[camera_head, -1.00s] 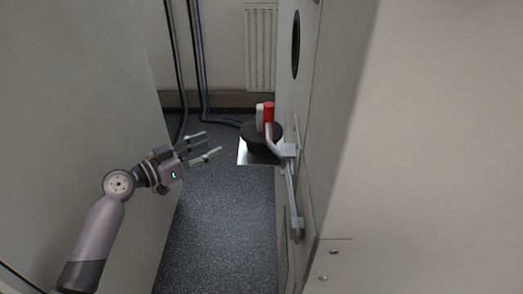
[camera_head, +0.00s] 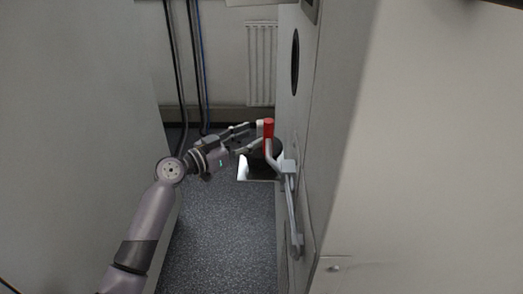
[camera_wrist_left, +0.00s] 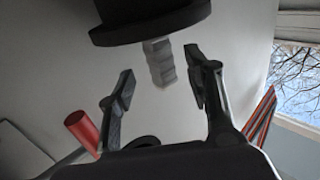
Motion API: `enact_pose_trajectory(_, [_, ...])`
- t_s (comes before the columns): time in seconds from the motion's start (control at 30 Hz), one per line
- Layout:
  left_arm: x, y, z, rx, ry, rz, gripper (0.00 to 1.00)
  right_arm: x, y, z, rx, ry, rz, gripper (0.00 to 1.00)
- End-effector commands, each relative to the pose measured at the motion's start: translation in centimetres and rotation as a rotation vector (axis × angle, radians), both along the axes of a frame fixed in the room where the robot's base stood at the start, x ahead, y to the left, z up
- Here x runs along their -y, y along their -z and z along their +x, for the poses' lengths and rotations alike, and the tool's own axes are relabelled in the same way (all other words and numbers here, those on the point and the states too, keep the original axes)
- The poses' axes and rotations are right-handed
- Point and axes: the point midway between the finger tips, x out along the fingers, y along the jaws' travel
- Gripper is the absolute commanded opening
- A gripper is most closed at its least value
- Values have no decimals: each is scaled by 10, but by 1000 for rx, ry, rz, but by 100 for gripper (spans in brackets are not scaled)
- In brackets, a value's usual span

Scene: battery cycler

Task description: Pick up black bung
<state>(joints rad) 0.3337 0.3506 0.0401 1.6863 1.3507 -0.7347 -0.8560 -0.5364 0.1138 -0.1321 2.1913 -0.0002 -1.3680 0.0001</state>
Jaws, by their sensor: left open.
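The black bung (camera_head: 268,153) sits on a small shiny shelf (camera_head: 256,172) on the side of the pale cabinet. A whitish handle (camera_head: 260,129) stands up from it. In the left wrist view the bung's black disc (camera_wrist_left: 150,22) is at the top, and its ridged grey handle (camera_wrist_left: 159,62) points down towards the gripper. My left gripper (camera_head: 253,135) is at the handle, partly covering the bung. In the left wrist view the open fingers (camera_wrist_left: 160,78) are on either side of the handle's end, with gaps. My right gripper is not in view.
A red-tipped door lever (camera_head: 268,128) rises close beside the bung; its red end also shows in the left wrist view (camera_wrist_left: 82,130). The cabinet (camera_head: 340,150) has a dark round hole (camera_head: 295,62). A grey wall panel (camera_head: 70,120) bounds the left. The floor between is clear.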

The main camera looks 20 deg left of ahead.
Motion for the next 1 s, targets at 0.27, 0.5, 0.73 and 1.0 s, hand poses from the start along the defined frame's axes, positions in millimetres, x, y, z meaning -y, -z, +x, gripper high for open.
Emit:
enact_pose_trajectory(0.27, [22,6,33,1,1,-3,47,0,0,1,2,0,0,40])
enact_pose_trajectory(0.5, [27,7,40,-1,0,-2,47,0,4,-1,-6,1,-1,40])
enact_pose_trajectory(0.73, [27,7,40,-1,0,-2,38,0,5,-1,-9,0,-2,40])
enact_pose_trajectory(1.0, [26,7,40,-1,0,-2,20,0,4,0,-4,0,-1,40])
